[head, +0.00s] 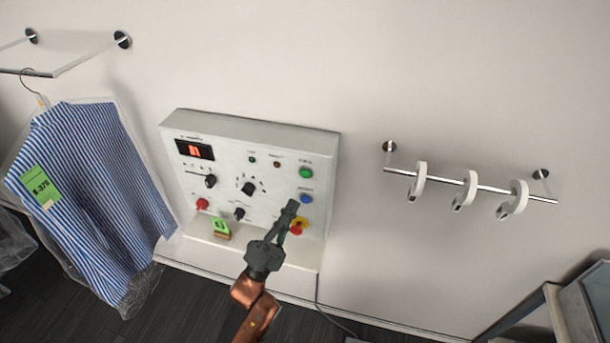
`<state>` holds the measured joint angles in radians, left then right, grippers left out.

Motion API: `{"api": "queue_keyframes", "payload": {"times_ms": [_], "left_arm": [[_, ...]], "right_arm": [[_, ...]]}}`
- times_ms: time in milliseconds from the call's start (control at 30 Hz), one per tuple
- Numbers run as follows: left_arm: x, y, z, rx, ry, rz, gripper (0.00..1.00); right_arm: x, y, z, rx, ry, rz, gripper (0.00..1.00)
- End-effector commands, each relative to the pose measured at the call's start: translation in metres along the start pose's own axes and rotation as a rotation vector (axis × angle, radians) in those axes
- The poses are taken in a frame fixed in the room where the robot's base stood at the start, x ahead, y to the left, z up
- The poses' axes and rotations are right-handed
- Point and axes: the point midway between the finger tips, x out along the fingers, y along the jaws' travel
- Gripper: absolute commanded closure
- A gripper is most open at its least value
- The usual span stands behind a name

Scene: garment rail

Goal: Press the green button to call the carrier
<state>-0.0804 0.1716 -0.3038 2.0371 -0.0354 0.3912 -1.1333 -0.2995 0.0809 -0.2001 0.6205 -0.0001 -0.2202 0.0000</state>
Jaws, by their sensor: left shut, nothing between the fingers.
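The white control panel (230,200) is fixed to the wall left of centre. Its green button (306,172) is at the panel's upper right, with a blue button (306,198) below it. My left gripper (291,207) is shut and empty in front of the panel's lower right part. Its fingertips point up, just left of the blue button and below the green one. The green button is uncovered. I cannot tell whether the fingertips touch the panel. My right gripper is not in view.
A bagged striped shirt (95,190) hangs at left. A short rail (440,180) with white hooks is at right. A table corner (555,312) is at lower right.

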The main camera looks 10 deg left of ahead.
Motion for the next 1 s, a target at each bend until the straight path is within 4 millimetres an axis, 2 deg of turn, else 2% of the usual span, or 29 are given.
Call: {"api": "queue_keyframes", "payload": {"times_ms": [167, 700, 1000], "left_arm": [[0.006, 0.006, 0.005, 0.000, 0.000, 0.001, 1.00], [0.052, 0.041, 0.039, -0.001, -0.001, 0.002, 1.00], [0.061, 0.045, 0.045, 0.000, -0.002, 0.002, 1.00]], "right_arm": [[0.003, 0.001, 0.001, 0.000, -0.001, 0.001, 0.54], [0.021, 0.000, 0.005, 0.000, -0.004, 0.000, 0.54], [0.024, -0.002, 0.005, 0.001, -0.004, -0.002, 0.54]]}}
